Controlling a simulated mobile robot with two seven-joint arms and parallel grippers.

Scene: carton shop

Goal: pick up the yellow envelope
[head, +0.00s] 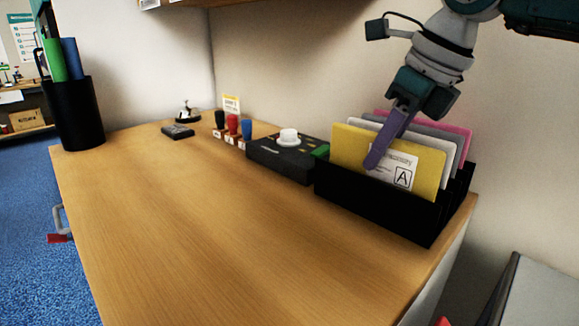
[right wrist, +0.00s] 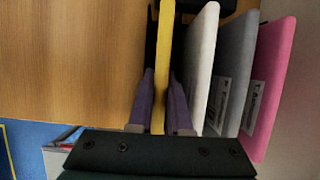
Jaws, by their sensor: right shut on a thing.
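The yellow envelope (head: 350,149) stands upright in the front slot of a black sorter (head: 372,201) at the right of the desk. It bears a white label marked A. My right gripper (head: 377,158) reaches down over its top edge, one purple finger in front of the label. In the right wrist view, the yellow envelope (right wrist: 162,75) runs between the two purple fingers (right wrist: 161,100), which are shut on it. The envelope's lower part is hidden behind the sorter's front wall. My left gripper is in neither view.
White (right wrist: 203,70), grey (right wrist: 233,75) and pink (right wrist: 268,90) envelopes stand close behind the yellow one. A black box with a white knob (head: 289,138) sits left of the sorter. Coloured stamps (head: 232,126) stand further left. The desk's front (head: 200,220) is clear.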

